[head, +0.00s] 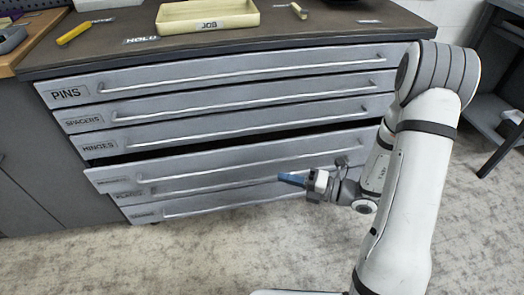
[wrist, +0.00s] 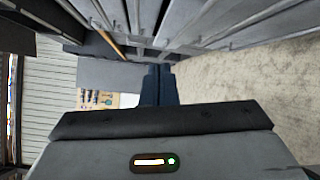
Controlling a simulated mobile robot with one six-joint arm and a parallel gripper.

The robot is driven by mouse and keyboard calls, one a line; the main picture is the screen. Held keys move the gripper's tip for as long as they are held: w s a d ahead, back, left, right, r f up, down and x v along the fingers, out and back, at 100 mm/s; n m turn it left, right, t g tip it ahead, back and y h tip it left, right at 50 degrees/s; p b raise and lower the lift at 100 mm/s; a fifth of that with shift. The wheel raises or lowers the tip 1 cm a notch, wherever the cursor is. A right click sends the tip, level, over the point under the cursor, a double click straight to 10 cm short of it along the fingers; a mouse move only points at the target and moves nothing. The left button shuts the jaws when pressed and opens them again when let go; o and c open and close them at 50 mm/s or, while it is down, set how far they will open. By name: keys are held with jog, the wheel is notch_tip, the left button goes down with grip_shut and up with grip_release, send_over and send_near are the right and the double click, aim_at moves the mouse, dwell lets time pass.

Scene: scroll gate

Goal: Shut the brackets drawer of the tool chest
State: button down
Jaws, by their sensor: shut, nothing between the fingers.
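The tool chest (head: 59,75) has a stack of grey drawers with long bar handles. The upper labels read PINS, SPACERS and HINGES. The fourth drawer (head: 235,158) stands out from the chest, with a dark gap above its front; its label is too small to read surely, but it fits the brackets drawer. Two drawers below it look shut, one partly hidden behind it. My gripper (head: 289,179) is shut and empty, in front of the lower drawers near the open drawer's right half. In the wrist view its blue fingers (wrist: 158,85) are together, with drawer fronts above them.
The chest top (head: 290,33) holds a cream JOB tray (head: 207,16), a yellow tool (head: 74,33) and a small pale cylinder (head: 298,11). A dark shelf (head: 496,119) stands at the right. The floor (head: 200,262) before the chest is clear.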

jog(key=w+d+f+m+t+h, duration=0.1)
jog(key=w+d+f+m+t, duration=0.1)
jog(key=w+f+m+t, duration=0.3)
jog(key=shift+m+g, duration=0.4)
jog(key=shift+g, duration=0.1)
jog(key=b+x, duration=0.1)
jog(key=x, duration=0.2)
jog(key=r+b+x, duration=0.1)
jog(key=b+x, duration=0.1)
jog(key=x, duration=0.2)
jog(key=b+x, duration=0.1)
jog(key=x, duration=0.3)
jog(key=shift+w+d+r+b, duration=0.15)
jog(key=shift+r+b, duration=0.15)
jog(key=shift+w+r, duration=0.1)
jog(key=shift+w, duration=0.4)
